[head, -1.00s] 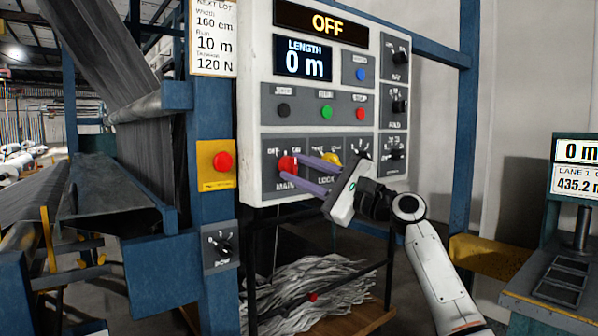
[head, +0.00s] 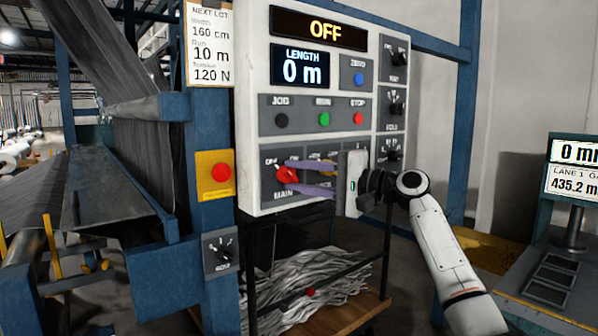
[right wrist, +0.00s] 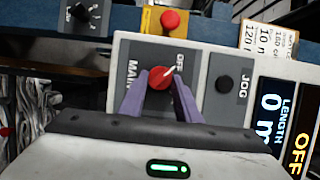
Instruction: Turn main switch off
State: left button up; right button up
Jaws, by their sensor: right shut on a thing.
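The main switch (head: 286,174) is a red knob above the word MAIN at the lower left of the control panel (head: 252,110). My right gripper (head: 287,178) is shut on this knob, with one purple finger above it and one below. The right wrist view shows the red knob (right wrist: 160,76) between the fingers of the gripper (right wrist: 160,84). Its white pointer points toward the OFF label. The panel's top display (head: 323,28) reads OFF. My left gripper is not in view.
Black, green and red buttons (head: 324,119) sit just above the switch. A red button on a yellow plate (head: 214,188) is to the left. The LOCK control is mostly hidden by my gripper. A green-framed machine (head: 555,270) stands at the right.

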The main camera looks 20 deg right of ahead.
dwell(0.5)
jog(key=o, duration=1)
jog(key=shift+o, duration=0.2)
jog(key=shift+d, duration=0.1)
jog(key=b+v, duration=0.1)
jog(key=v, duration=0.9)
